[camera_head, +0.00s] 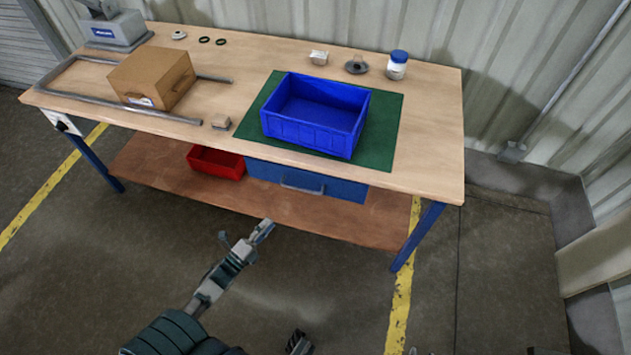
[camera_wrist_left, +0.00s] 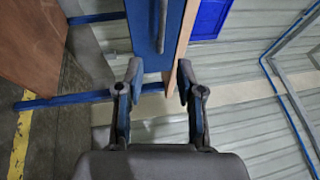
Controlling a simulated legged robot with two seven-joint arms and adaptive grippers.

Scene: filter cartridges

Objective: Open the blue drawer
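The blue drawer (camera_head: 340,187) hangs under the tabletop at the front of the workbench and looks closed. Its grey bar handle (camera_head: 302,188) runs across its front. In the left wrist view the drawer front (camera_wrist_left: 144,30) and handle (camera_wrist_left: 163,22) show at the top, beyond the fingertips. My left gripper (camera_head: 265,228) is in front of and below the drawer, apart from it. In the wrist view my left gripper (camera_wrist_left: 158,75) is open, with nothing between its fingers. A small dark part at the bottom edge of the head view may be my right gripper; its fingers cannot be made out.
A blue bin (camera_head: 345,135) stands on a green mat (camera_head: 385,140) above the drawer. A red bin (camera_head: 217,168) sits on the lower shelf (camera_head: 160,180), left of the drawer. A cardboard box (camera_head: 150,75) is on the tabletop. The floor in front is clear.

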